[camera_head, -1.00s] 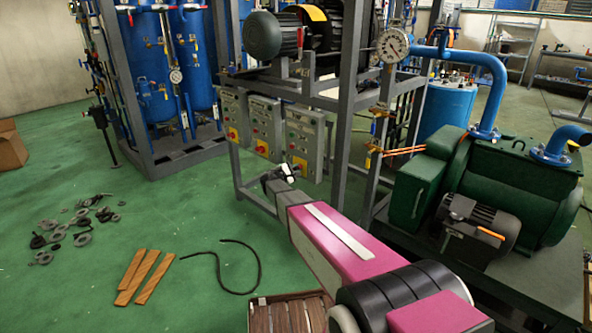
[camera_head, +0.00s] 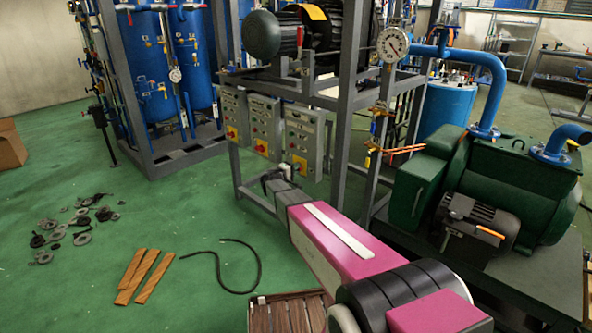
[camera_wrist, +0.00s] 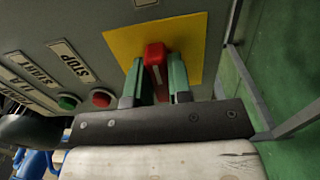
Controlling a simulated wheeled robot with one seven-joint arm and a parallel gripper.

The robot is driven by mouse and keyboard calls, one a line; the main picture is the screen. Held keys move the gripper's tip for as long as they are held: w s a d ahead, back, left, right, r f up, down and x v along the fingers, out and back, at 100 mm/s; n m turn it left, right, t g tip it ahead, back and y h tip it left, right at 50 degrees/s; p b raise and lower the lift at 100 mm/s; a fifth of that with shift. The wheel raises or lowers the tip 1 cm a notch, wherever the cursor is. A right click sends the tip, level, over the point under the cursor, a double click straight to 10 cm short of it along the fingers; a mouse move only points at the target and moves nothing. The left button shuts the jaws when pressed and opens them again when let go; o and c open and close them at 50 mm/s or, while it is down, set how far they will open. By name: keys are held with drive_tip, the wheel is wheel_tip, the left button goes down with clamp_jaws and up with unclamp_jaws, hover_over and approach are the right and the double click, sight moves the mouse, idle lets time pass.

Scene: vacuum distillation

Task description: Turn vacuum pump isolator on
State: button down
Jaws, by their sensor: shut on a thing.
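The vacuum pump isolator is a red knob (camera_wrist: 154,58) on a yellow plate (camera_wrist: 190,36), set in a grey control panel in the wrist view. My gripper (camera_wrist: 157,78) has its two greenish fingers on either side of the red knob, shut on it. A pale mark shows on the knob's face. In the head view my gripper (camera_head: 284,173) is at the lower part of the rightmost grey panel (camera_head: 302,140). The knob is mostly hidden there.
Beside the isolator are a green button (camera_wrist: 68,101) and a red button (camera_wrist: 101,98) with START and STOP labels. Two similar panels stand to the left, one with an isolator (camera_head: 261,146). A grey frame post (camera_head: 347,110) rises close to the right. Loose planks (camera_head: 137,275) lie on the floor.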

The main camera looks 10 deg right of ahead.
idle(0.4)
drive_tip(key=c, duration=1)
unclamp_jaws()
drive_tip(key=shift+c, duration=0.2)
drive_tip(key=shift+s+a, duration=0.1)
drive_tip(key=v, duration=1)
drive_tip(key=shift+s+a, duration=0.2)
drive_tip(key=shift+a, duration=0.05)
